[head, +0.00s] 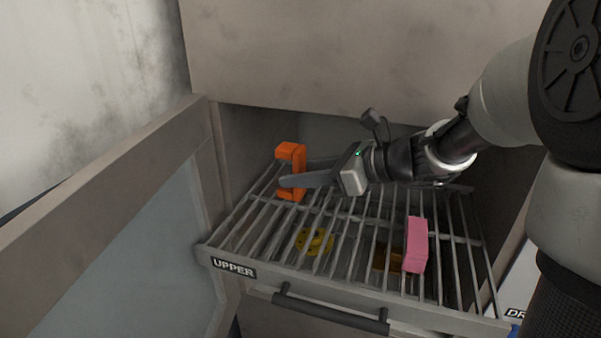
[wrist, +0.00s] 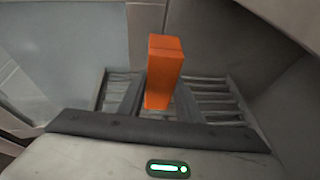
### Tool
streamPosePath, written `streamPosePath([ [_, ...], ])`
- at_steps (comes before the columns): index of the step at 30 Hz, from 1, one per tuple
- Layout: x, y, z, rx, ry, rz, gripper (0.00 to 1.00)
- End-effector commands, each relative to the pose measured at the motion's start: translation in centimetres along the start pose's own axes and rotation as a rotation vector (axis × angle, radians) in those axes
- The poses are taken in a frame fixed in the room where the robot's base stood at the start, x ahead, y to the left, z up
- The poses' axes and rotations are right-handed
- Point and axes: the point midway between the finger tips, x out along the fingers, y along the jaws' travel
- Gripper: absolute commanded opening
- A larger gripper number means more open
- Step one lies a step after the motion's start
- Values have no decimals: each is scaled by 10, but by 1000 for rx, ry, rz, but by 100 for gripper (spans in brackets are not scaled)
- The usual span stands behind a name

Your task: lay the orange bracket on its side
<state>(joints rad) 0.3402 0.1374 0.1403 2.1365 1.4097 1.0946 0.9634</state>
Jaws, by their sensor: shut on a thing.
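The orange bracket (head: 290,153) is a C-shaped piece at the back left of the wire rack (head: 234,247). It stands upright, and I cannot tell whether its foot touches the bars. My gripper (head: 293,175) reaches in from the right, nearly level, with its fingers closed around the bracket's middle. In the wrist view the bracket (wrist: 164,72) rises between the fingers (wrist: 152,103), its back face toward the camera. Its lower part is hidden there by the gripper body.
A pink block (head: 416,245) stands on the rack at the right. A yellow round thing (head: 314,241) and a brownish-yellow thing (head: 388,258) show beneath the bars. The rack's front edge has an UPPER label (head: 234,268). An open door (head: 110,240) stands at the left; the rack's middle is clear.

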Motion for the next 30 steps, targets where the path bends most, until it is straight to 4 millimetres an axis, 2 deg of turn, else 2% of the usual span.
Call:
streamPosePath([
  [1,5,0,-11,0,-1,0,0],
  [15,26,0,-60,2,-2,1,0],
  [21,30,0,-70,1,-2,0,0],
  [30,30,0,-69,0,-2,0,0],
])
